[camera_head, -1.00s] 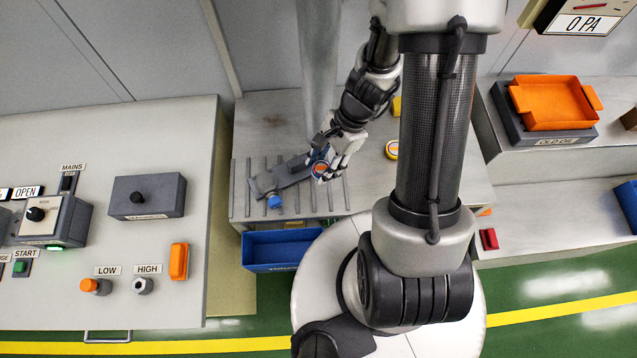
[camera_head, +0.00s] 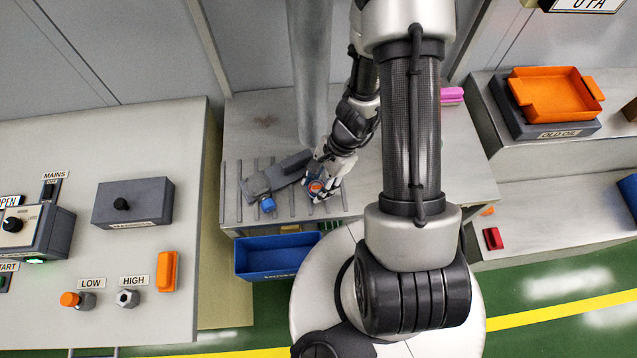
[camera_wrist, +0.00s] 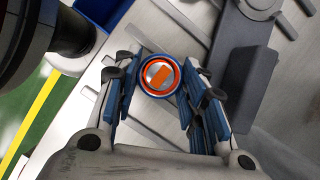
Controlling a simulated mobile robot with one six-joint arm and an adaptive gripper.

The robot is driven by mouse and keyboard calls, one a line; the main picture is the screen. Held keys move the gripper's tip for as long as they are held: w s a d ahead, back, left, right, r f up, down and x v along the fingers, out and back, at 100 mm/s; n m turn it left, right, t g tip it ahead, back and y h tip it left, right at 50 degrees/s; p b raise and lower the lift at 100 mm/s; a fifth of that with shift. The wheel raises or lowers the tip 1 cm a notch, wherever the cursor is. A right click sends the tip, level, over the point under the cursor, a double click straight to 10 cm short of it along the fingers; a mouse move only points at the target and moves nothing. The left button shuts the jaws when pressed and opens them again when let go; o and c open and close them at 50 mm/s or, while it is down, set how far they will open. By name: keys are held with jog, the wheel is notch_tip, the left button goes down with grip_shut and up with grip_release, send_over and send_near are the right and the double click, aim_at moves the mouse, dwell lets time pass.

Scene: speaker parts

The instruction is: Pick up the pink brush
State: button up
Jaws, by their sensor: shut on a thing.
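The pink brush (camera_head: 452,95) is partly visible as a pink block near the back right of the metal bench, in the head view. My arm covers part of the bench beside it, and its left end may be hidden. My gripper (camera_head: 322,187) is well to its left and nearer the front, over the slatted part of the bench. It is shut on a round orange-and-white piece with a blue rim (camera_wrist: 159,76), which sits between the blue-padded fingers in the wrist view. The pink brush does not show in the wrist view.
A blue bin (camera_head: 275,272) is below the bench's front edge. An orange tray (camera_head: 555,97) stands on the right counter. A grey control panel (camera_head: 100,160) is at left.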

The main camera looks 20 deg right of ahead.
jog(key=shift+f, duration=0.1)
jog(key=shift+f, duration=0.15)
jog(key=o, duration=1.3)
jog(key=shift+c, duration=0.2)
